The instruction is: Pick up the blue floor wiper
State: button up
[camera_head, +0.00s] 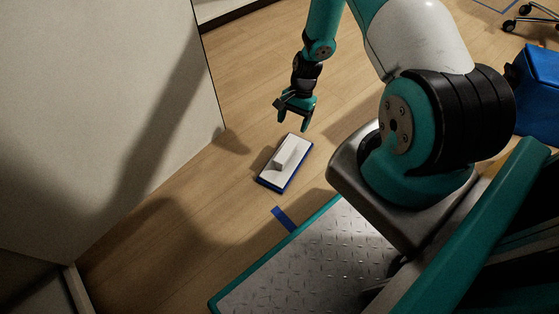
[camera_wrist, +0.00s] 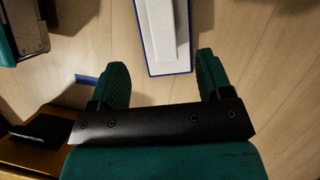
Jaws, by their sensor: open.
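The floor wiper (camera_head: 285,163) lies flat on the wooden floor, a white block with a raised white grip on top and a blue edge underneath. My gripper (camera_head: 294,118) is above the floor just beyond the wiper's far end in the head view, apart from it, with its fingers pointing down. In the wrist view the wiper (camera_wrist: 165,40) shows at the top centre, cut off by the frame edge. There my gripper (camera_wrist: 165,80) has its two teal fingers spread wide with nothing between them, and the wiper's near end reaches toward the gap.
A pale wall panel (camera_head: 100,110) stands to the left of the wiper. A short blue strip (camera_head: 284,218) lies on the floor near my base. A blue box-like object (camera_head: 538,90) and a wheeled chair base (camera_head: 530,18) are at the right. Floor around the wiper is clear.

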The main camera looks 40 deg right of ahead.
aim_at(287, 149)
jog(key=b+x, duration=0.1)
jog(key=x, duration=0.1)
jog(key=b+x, duration=0.1)
jog(key=x, duration=0.2)
jog(key=d+b+x, duration=0.1)
jog(key=b+x, duration=0.1)
jog(key=x, duration=0.1)
jog(key=shift+s+d+f, duration=0.15)
jog(key=shift+s, duration=0.05)
jog(key=shift+a+f+b, duration=0.3)
jog(key=shift+a+f, duration=0.05)
jog(key=shift+f, duration=0.2)
jog(key=b+x, duration=0.4)
jog(key=x, duration=0.1)
jog(key=shift+w+f+b, duration=0.15)
jog(key=shift+w+b, duration=0.15)
jog(key=shift+w, duration=0.05)
jog(key=shift+f, duration=0.15)
jog(key=c, duration=1.2)
